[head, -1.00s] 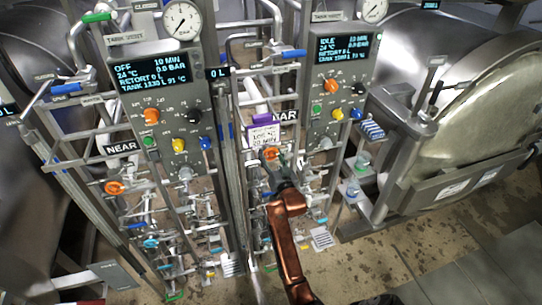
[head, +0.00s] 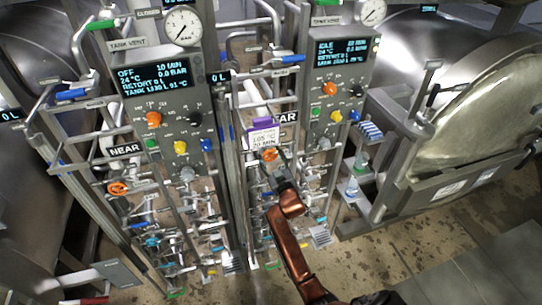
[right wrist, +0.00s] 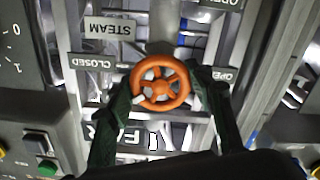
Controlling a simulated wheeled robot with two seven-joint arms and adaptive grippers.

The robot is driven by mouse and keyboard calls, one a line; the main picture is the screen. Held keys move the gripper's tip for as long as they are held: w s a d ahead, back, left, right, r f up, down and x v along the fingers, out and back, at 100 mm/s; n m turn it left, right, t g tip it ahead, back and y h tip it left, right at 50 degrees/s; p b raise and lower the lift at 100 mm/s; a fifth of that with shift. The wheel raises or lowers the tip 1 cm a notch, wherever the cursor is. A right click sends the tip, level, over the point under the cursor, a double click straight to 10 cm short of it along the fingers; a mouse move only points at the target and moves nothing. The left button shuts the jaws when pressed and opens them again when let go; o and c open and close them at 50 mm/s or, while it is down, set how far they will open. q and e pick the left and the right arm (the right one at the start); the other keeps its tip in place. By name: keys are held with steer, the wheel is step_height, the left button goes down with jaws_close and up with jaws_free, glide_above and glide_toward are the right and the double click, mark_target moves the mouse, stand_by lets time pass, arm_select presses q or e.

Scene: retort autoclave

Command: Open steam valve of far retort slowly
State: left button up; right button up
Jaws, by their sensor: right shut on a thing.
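The orange handwheel (right wrist: 160,83) of the far retort's steam valve sits between the two dark fingers of my right gripper (right wrist: 165,98), which is shut on its rim. In the right wrist view a STEAM label (right wrist: 109,28) and a CLOSED label (right wrist: 92,62) appear upside down at upper left, with a partly hidden OPEN label (right wrist: 224,73) at right. In the head view the wheel (head: 270,154) is just below the purple-topped card, with my right gripper (head: 275,165) on it. The wheel's exact turn angle cannot be told. My left gripper is out of view.
The far control panel (head: 340,90) stands right of the wheel, and the near panel (head: 165,100) stands left. A similar orange wheel (head: 117,188) is on the near side. Pipes and small valves crowd below. A purple-topped card (head: 264,138) partly covers the FAR sign.

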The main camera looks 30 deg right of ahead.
steer(key=shift+r+n, duration=0.1)
steer(key=shift+n, duration=0.8)
steer(key=o, duration=1.2)
steer(key=shift+c, duration=0.2)
steer(key=v, duration=1.2)
